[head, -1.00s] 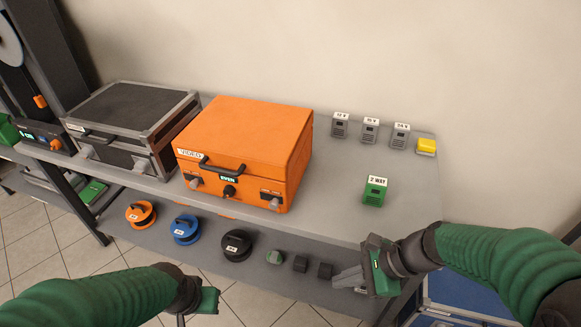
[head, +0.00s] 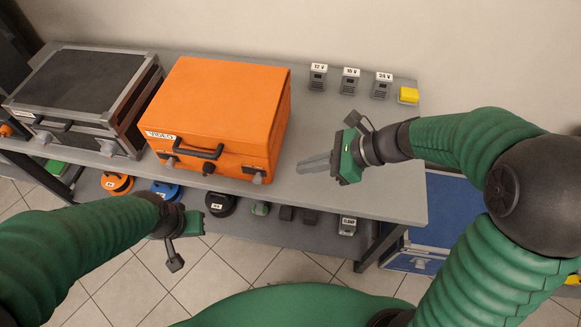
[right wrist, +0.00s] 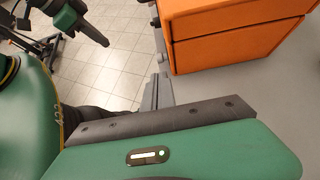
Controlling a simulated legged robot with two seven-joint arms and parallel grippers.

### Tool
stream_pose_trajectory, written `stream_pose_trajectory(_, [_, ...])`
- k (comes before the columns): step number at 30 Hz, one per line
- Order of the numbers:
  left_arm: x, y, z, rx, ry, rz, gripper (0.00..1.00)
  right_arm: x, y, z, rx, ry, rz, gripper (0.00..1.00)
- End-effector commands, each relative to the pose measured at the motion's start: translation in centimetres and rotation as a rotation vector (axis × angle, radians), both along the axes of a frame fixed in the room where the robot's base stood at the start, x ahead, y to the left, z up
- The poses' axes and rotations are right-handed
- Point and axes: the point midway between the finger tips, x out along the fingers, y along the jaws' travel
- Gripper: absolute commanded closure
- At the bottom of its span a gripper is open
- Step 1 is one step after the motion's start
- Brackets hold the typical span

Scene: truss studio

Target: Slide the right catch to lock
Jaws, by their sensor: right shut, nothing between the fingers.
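The orange case (head: 225,105) stands shut on the bench. Its front carries a black handle (head: 200,152), a grey left catch (head: 169,161) and a grey right catch (head: 258,177) at the lower right. My right gripper (head: 302,166) is shut and empty, to the right of the case, its fingers pointing left towards the right catch and apart from it. In the right wrist view the grey fingers (right wrist: 158,92) lie beside the orange case (right wrist: 225,45). My left gripper (head: 185,232) hangs in front of the bench, away from the case; its fingers are unclear.
A black, grey-edged case (head: 80,85) stands left of the orange one. Grey boxes (head: 351,80) and a yellow block (head: 408,95) line the back right of the bench (head: 400,200). Reels (head: 220,204) and small items sit on the lower shelf.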

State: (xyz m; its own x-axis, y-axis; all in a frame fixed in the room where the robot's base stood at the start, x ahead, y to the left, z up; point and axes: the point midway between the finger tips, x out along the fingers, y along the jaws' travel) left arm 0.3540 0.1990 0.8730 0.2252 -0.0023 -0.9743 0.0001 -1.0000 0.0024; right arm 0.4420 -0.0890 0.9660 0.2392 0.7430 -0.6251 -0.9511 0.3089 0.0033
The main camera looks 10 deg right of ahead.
Motion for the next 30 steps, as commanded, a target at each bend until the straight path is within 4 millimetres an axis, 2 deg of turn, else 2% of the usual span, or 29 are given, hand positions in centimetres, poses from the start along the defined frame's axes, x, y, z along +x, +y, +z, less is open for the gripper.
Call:
stream_pose_trajectory(9, [0.0,0.0,-1.7,0.000,0.000,0.000,1.00,1.4,5.1,-4.6,0.000,0.003,0.004,1.00])
stream_pose_trajectory(15, [0.0,0.0,-2.4,0.000,0.000,0.000,1.00,2.4,7.9,-6.9,-0.001,0.003,0.003,1.00])
stream_pose_trajectory(21, [0.0,0.0,-2.6,0.000,0.000,0.000,1.00,2.8,9.2,-7.8,-0.001,0.000,0.000,1.00])
stream_pose_trajectory(30, [0.0,0.0,-2.6,0.000,0.000,0.000,1.00,2.9,9.3,-7.9,-0.001,0.000,-0.001,1.00])
